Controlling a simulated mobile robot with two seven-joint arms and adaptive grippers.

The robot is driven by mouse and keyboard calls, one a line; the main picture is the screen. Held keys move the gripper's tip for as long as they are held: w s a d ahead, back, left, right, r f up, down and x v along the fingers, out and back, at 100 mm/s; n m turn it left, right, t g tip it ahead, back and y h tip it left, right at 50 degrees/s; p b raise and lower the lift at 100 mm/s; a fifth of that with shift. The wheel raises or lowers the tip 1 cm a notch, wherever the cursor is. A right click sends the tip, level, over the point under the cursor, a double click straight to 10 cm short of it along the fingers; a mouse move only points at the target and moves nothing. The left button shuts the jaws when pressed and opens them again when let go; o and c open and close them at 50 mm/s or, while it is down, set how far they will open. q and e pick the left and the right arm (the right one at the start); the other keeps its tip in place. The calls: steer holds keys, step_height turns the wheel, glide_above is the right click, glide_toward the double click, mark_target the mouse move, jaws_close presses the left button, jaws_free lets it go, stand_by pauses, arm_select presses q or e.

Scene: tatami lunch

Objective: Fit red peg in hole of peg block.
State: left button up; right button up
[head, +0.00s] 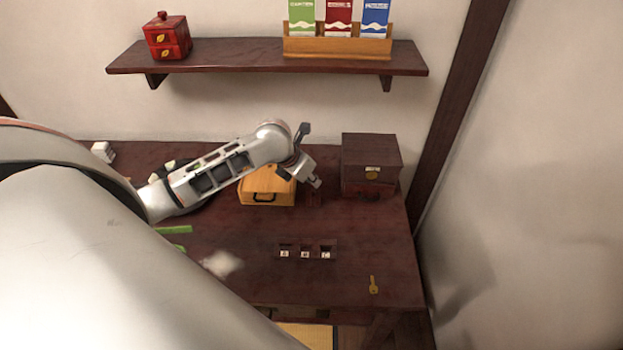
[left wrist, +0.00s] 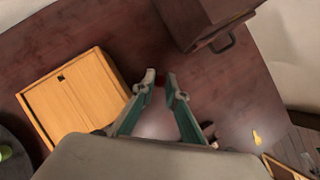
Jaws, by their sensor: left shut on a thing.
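My left gripper (head: 316,183) is above the dark table, between a yellow wooden box and a dark brown chest. In the left wrist view the fingers of the left gripper (left wrist: 161,80) are close together. A small bit of red, likely the red peg (left wrist: 161,78), shows between the fingertips; most of it is hidden. A low dark block (head: 306,244) with three recesses and white letter tags lies nearer the front, apart from the gripper. I cannot tell whether it is the peg block. My right gripper is not in view.
The yellow wooden box (head: 267,187) is left of the gripper and the dark brown chest (head: 371,160) right of it. A brass key (head: 374,284) lies at the front right. A wall shelf (head: 240,63) hangs above. Table around the dark block is mostly clear.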

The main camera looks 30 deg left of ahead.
mark_target(313, 190)
arm_select(q)
steer(key=shift+f, duration=0.45)
steer(key=shift+f+b, duration=0.5)
steer(key=shift+f, duration=0.1)
stand_by(0.4)
steer(key=shift+f+b, duration=0.35)
steer(key=shift+f, duration=0.25)
steer(key=shift+f+b, duration=0.3)
steer(key=shift+f, duration=0.3)
steer(key=o, duration=0.7)
steer(key=shift+o, duration=0.2)
steer(key=d+v, duration=0.1)
steer(key=v, duration=1.1)
steer(key=shift+a, duration=0.45)
